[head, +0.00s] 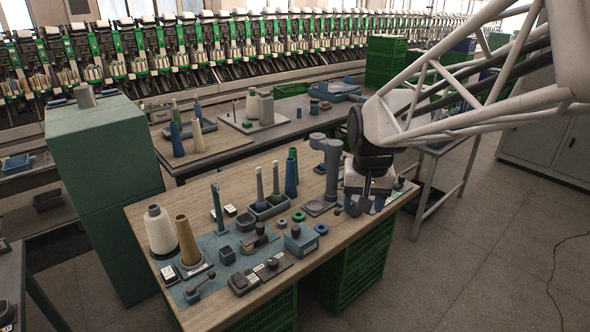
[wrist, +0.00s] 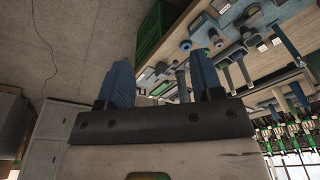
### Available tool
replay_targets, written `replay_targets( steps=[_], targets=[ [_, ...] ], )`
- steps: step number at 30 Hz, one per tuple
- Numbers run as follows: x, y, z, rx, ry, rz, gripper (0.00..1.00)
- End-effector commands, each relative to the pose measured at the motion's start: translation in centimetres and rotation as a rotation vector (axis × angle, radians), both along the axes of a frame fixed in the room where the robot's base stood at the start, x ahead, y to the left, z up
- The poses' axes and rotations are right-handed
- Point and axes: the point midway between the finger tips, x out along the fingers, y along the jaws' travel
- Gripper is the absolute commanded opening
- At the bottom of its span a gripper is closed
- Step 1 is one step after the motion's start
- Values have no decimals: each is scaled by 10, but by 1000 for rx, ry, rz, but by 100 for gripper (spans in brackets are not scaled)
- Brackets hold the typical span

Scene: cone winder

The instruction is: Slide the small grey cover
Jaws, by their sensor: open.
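My gripper (head: 364,207) hangs over the right end of the wooden worktable (head: 160,220) in the head view. In the wrist view its two blue fingers (wrist: 162,76) stand wide apart with nothing between them. A low dark grey unit (head: 260,275) with small light parts on top lies at the table's front edge, well to the left of my gripper. The small grey cover may be on this unit, but it is too small to tell for certain. My gripper hides part of the table's right end.
A white yarn cone (head: 160,232), a brown cone (head: 187,240) and a blue box (head: 301,239) stand on the table. Several upright spindles and a grey post (head: 330,165) rise mid-table. Small rings lie near the front edge. Green crates (head: 355,265) are below.

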Motion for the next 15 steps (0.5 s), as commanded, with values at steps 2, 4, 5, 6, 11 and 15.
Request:
replay_targets(
  steps=[2, 4, 5, 6, 11, 15],
  targets=[
    [17, 11, -5, 1, 8, 2, 60],
    [31, 19, -10, 1, 14, 2, 60],
    [37, 23, -12, 1, 17, 3, 60],
    [45, 29, -15, 2, 20, 4, 60],
    [76, 51, -28, 2, 33, 5, 60],
    [102, 71, -42, 2, 44, 5, 60]
  ],
)
